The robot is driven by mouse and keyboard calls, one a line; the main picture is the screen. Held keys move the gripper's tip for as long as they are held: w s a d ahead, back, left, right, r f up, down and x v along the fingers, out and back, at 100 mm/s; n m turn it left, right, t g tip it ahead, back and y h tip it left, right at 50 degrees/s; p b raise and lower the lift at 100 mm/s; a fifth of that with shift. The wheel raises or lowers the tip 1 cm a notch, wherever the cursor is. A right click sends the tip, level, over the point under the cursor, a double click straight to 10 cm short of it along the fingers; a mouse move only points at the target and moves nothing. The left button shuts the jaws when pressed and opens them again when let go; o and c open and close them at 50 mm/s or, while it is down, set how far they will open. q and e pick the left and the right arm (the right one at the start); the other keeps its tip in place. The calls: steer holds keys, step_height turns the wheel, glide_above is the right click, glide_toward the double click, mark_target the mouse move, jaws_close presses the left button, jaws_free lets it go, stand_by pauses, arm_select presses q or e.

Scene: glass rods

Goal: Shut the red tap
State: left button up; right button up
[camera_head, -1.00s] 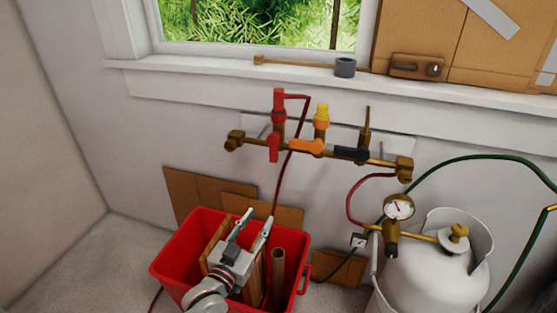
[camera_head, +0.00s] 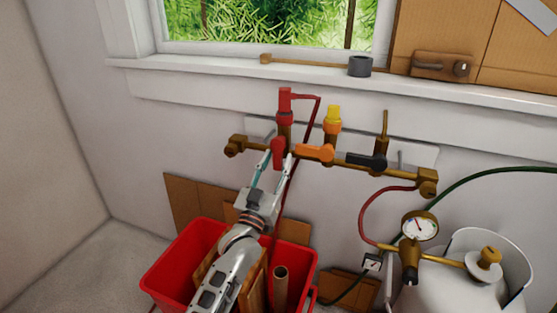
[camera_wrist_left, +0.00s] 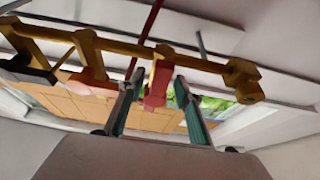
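The red tap has a red handle (camera_head: 278,153) that hangs down across the brass pipe (camera_head: 345,164), below a red upright fitting (camera_head: 285,104). My left gripper (camera_head: 280,160) reaches up to it from below, and its fingertips are on either side of the handle's lower part. In the left wrist view the red handle (camera_wrist_left: 158,84) shows between the two open fingers (camera_wrist_left: 158,88), with a gap visible on its right side. Whether either finger touches it I cannot tell. My right gripper is not in view.
An orange handle (camera_head: 314,152) and a black handle (camera_head: 366,161) lie along the pipe to the right. A red bin (camera_head: 172,267) stands below my left arm. A pressure gauge (camera_head: 419,227) and a white gas cylinder (camera_head: 460,288) are at the lower right.

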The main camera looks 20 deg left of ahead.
arm_select(q)
steer(key=shift+w+r, duration=0.2)
steer(key=shift+w, duration=0.35)
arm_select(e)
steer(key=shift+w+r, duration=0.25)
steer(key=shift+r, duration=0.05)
arm_select(q)
jaws_close()
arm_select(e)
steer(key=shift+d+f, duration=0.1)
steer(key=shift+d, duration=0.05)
